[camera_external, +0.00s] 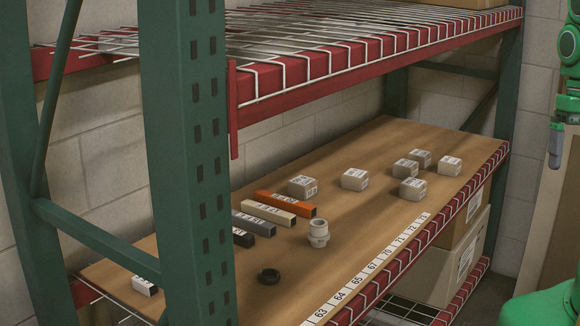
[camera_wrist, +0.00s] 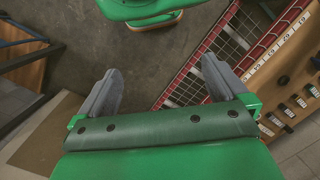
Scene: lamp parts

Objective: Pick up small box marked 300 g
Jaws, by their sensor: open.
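Several small pale boxes with printed labels stand on the wooden shelf in the external view: one at the left of the group (camera_external: 302,187), one in the middle (camera_external: 354,180), and others to the right (camera_external: 412,189), (camera_external: 405,168), (camera_external: 420,158), (camera_external: 449,166). The print is too small to read, so I cannot tell which is marked 300 g. My gripper (camera_wrist: 160,66) shows two grey fingers spread apart with nothing between them. In the external view my gripper (camera_external: 556,148) hangs at the far right, outside the shelf and apart from the boxes.
A wire shelf (camera_external: 300,50) hangs above. Green posts (camera_external: 185,150) frame the rack. Large cartons (camera_external: 450,265) sit below.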

